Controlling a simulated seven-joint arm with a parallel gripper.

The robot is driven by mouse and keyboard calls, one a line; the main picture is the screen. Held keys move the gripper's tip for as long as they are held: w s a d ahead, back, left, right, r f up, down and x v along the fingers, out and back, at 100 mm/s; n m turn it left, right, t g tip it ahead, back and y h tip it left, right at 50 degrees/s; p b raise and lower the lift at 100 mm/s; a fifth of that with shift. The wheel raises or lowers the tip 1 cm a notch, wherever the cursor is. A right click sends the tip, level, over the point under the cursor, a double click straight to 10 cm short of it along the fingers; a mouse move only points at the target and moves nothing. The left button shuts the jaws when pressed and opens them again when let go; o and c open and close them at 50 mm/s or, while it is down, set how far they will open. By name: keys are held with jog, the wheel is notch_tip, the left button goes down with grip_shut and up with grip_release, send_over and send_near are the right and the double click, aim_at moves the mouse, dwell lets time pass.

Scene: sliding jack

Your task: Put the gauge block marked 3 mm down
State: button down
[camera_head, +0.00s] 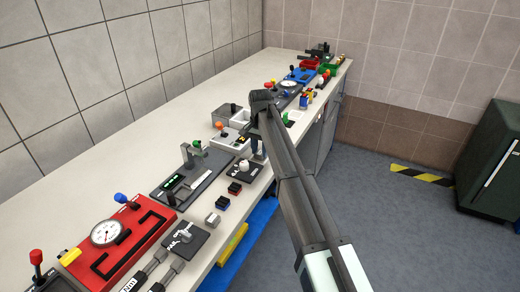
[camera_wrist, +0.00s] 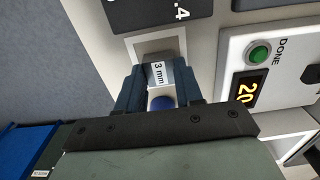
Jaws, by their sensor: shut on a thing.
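The gauge block marked 3 mm (camera_wrist: 157,73) is between the blue-grey fingers of my gripper (camera_wrist: 160,85) in the wrist view, with its label facing the camera. A blue round part (camera_wrist: 161,103) shows just below the label, between the fingers. My gripper is shut on the block. A white square outline (camera_wrist: 134,48) lies around and beyond the block's far end; I cannot tell whether the block touches the surface there.
A white panel with a green DONE button (camera_wrist: 258,52) is close on the right in the wrist view. A dark plate (camera_wrist: 160,12) lies beyond. In the head view, a dark plate with a white knob (camera_head: 243,166) and small blocks (camera_head: 222,202) stand near my gripper on the crowded bench (camera_head: 150,135).

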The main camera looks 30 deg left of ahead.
aim_at(260, 153)
jog(key=shift+f, duration=0.15)
jog(key=c, duration=0.7)
grip_release()
jog(key=shift+c, duration=0.2)
notch_tip(260, 153, up, 12)
jog(key=shift+r, duration=0.2)
